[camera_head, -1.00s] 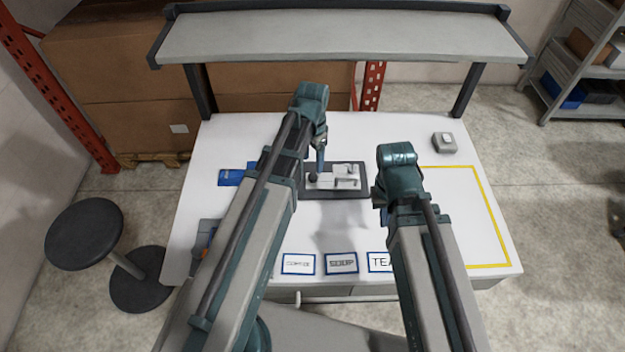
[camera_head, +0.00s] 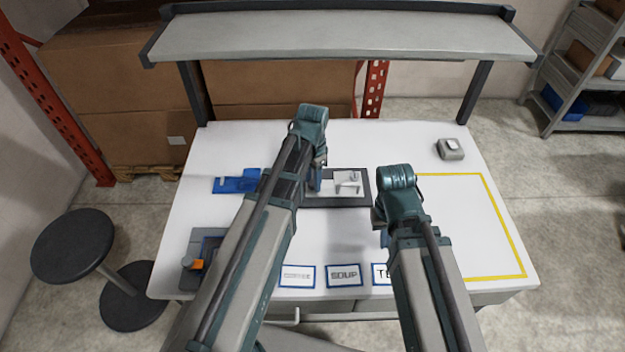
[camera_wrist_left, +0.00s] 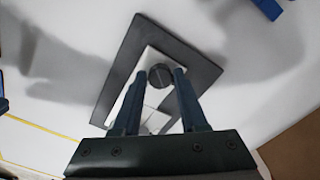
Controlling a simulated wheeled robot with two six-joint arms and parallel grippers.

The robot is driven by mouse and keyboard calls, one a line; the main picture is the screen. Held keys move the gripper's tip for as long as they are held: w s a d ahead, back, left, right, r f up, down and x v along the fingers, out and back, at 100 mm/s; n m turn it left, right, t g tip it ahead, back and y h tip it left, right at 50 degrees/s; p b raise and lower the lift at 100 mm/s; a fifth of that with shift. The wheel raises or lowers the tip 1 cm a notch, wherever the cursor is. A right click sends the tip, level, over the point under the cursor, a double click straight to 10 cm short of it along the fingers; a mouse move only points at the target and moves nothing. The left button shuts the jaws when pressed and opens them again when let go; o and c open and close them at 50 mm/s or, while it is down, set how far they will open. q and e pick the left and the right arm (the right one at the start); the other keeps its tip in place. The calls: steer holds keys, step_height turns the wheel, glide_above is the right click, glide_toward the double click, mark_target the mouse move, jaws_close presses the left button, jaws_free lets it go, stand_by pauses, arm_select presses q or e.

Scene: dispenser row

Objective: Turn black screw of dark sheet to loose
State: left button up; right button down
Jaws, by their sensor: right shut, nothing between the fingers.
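The dark sheet (camera_head: 335,202) lies flat on the white table with a light metal piece (camera_head: 348,183) on it; the sheet also shows in the left wrist view (camera_wrist_left: 190,48). The black screw (camera_wrist_left: 160,74), a round dark knob, sits at the end of the light piece in the left wrist view. In the head view my left arm hides it. My left gripper (camera_head: 316,183) is over the sheet. In the left wrist view its fingers (camera_wrist_left: 160,76) are apart, one on each side of the screw; I cannot tell if they touch it. My right gripper (camera_head: 381,228) is shut and empty, right of the sheet.
A blue part (camera_head: 236,182) lies left of the sheet. A grey-blue fixture with an orange piece (camera_head: 197,264) is at the front left. Label cards (camera_head: 343,275) line the front edge. A small grey box (camera_head: 450,149) stands back right. The yellow-outlined area (camera_head: 470,225) is clear.

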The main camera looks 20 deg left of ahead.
arm_select(q)
jaws_close()
steer(key=n, duration=0.3)
steer(key=shift+n, duration=0.4)
steer(key=shift+s+d+n, duration=0.1)
steer(key=shift+n, duration=2)
steer(key=o, duration=0.5)
jaws_free()
